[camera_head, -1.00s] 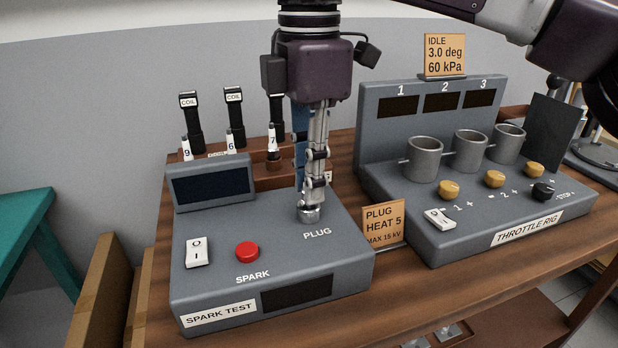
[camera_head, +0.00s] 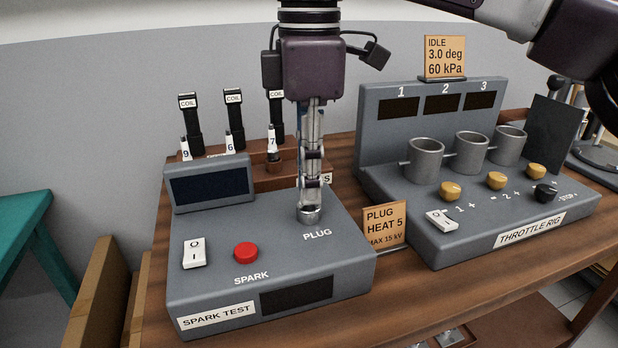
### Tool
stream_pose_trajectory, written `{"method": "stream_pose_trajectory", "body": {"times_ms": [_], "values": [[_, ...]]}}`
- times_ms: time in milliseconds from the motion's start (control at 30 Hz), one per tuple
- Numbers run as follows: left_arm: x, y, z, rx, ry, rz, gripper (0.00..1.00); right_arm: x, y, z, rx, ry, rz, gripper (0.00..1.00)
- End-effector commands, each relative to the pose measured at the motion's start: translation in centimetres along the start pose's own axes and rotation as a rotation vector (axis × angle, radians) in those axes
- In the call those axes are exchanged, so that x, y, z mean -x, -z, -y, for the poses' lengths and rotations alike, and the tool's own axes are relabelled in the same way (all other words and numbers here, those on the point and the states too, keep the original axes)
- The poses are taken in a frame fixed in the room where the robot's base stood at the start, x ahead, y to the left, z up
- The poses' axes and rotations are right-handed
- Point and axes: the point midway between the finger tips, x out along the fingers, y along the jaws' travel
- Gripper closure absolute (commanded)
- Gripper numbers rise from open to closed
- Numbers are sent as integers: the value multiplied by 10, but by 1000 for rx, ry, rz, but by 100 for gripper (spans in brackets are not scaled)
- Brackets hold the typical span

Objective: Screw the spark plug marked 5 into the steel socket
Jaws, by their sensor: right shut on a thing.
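The steel socket (camera_head: 309,215) stands on the sloped top of the grey spark test box (camera_head: 225,268), beside the PLUG label. My right gripper (camera_head: 312,192) points straight down just over the socket. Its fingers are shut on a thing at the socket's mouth. That thing is almost wholly hidden by the fingers; I cannot read a 5 on it or tell how deep it sits. Plugs marked 9 (camera_head: 185,149), 6 (camera_head: 231,140) and 7 (camera_head: 272,142) stand in the brown rack behind the box. My left gripper is not in view.
A red button (camera_head: 246,253) and a white rocker switch (camera_head: 194,253) are on the box's top. A PLUG HEAT 5 card (camera_head: 385,229) stands just right of the box. The throttle rig (camera_head: 500,215) with three metal cups fills the right side. Coils (camera_head: 190,122) stand behind the rack.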

Motion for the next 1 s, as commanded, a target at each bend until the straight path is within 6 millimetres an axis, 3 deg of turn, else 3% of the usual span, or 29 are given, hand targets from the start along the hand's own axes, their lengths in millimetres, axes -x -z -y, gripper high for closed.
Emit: {"method": "stream_pose_trajectory", "body": {"times_ms": [733, 867, 1000], "values": [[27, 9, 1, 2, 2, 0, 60, 0, 0, 0, -224, -2, 0, 99], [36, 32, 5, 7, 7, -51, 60, 0, 0, 0, -236, -1, 0, 99], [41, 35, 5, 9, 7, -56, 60, 0, 0, 0, -272, -1, 0, 99]]}}
